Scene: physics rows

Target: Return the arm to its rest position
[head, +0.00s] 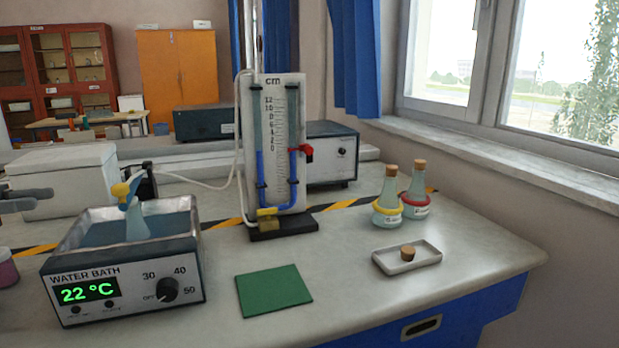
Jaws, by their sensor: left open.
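My left gripper (38,199) shows at the left edge, its dark fingers apart and nothing seen between them. It is left of the water bath (125,289), apart from it in the picture. The rest of that arm is cut off by the picture's edge. A flask (136,222) with a yellow part at its neck stands in the bath, whose display reads 22 °C. My right gripper is not in view.
A manometer (276,130) stands behind a green mat (273,291). Two corked flasks, one with a yellow ring (388,203) and one with a red ring (416,195), stand right. A white tray (430,262) holds a cork (408,253). A white box (60,188) stands behind the gripper.

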